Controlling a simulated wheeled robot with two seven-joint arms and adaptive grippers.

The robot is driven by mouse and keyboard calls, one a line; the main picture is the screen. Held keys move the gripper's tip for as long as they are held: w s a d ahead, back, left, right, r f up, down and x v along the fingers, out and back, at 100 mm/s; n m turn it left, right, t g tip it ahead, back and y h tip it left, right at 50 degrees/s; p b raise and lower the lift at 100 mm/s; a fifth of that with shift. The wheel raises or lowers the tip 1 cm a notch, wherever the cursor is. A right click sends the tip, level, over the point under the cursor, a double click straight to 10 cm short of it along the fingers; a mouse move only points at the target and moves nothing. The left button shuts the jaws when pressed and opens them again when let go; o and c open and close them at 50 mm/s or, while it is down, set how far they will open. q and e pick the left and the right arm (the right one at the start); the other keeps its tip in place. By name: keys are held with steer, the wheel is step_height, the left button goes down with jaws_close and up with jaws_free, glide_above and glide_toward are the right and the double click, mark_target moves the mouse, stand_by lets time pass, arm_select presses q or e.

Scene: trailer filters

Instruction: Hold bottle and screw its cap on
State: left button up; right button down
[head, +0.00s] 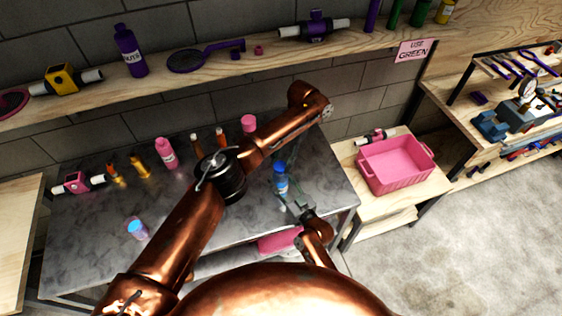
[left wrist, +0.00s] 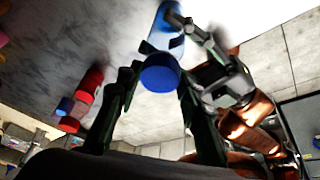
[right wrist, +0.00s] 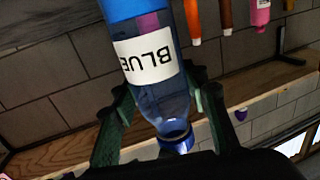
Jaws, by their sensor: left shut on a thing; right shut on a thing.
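The blue bottle (head: 281,183) stands upright near the right side of the grey table. Its white label reads BLUE in the right wrist view (right wrist: 148,60). My right gripper (head: 289,201) is shut on the bottle's body from the front. A blue cap (left wrist: 160,74) is at the bottle's mouth. My left gripper (left wrist: 161,88) comes from above and is shut on the cap, with a finger on each side of it. The cap also shows at the neck in the right wrist view (right wrist: 177,140). I cannot tell whether it is fully seated.
A blue-topped container (head: 137,229) is at the front left. A pink crate (head: 395,168) is on the right. A wooden shelf (head: 210,72) runs behind.

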arm_select(q)
steer(key=shift+w, duration=0.1)
steer(key=o, duration=0.7)
steer(key=shift+r, duration=2.25)
